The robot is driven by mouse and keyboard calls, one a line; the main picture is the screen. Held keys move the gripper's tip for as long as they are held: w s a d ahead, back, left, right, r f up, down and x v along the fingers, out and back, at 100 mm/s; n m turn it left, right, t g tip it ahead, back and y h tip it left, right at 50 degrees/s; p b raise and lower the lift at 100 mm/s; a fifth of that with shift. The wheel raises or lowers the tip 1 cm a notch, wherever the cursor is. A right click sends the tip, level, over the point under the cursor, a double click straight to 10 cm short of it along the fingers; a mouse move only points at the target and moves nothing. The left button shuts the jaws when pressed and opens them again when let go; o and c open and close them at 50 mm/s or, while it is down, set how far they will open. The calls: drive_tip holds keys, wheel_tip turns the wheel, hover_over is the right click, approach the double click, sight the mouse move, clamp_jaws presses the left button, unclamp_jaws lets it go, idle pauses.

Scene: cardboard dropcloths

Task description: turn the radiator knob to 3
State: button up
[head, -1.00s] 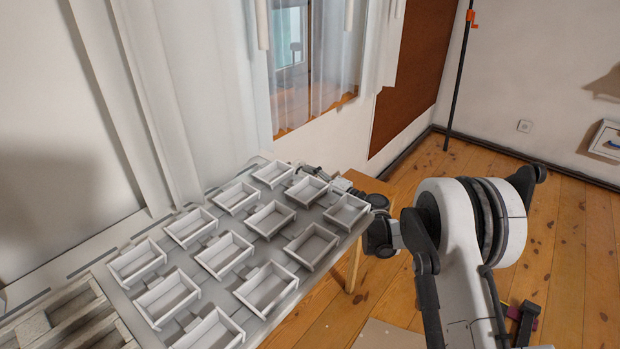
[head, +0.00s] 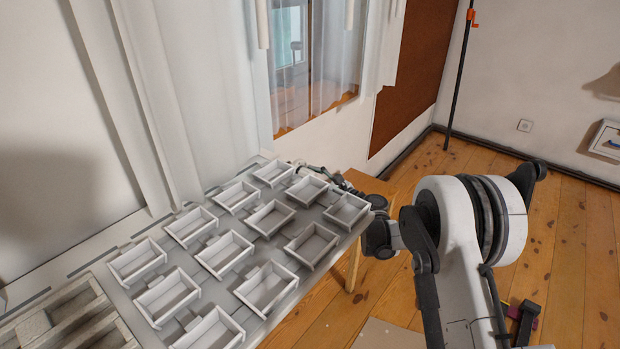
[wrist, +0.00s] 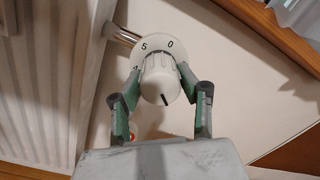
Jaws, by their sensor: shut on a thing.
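The white radiator knob (wrist: 158,82) is in the middle of the wrist view, with a black pointer mark on its face toward the lower right. Behind it is a white dial ring (wrist: 150,50) on which I read 5 and 0 at the top and part of a 4 at the left. The lower part of the ring is hidden. My gripper (wrist: 160,92) has one green-padded finger on each side of the knob and is shut on it. In the head view, my gripper (head: 312,169) is small behind the table, and the knob is hidden.
The ribbed white radiator (wrist: 45,75) stands left of the knob, with a pipe (wrist: 122,35) joining them. In the head view, a table (head: 340,236) with several white open boxes fills the left and middle.

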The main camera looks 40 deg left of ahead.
drive_tip(key=m, duration=0.4)
drive_tip(key=shift+s+m, duration=0.1)
drive_tip(key=shift+m, duration=0.3)
drive_tip(key=m, duration=0.4)
drive_tip(key=shift+m, duration=0.3)
drive_tip(key=o, duration=1.1)
drive_tip(key=shift+o, duration=0.2)
drive_tip(key=d, duration=1.2)
drive_tip(key=shift+s, duration=0.35)
drive_tip(key=shift+r, duration=0.1)
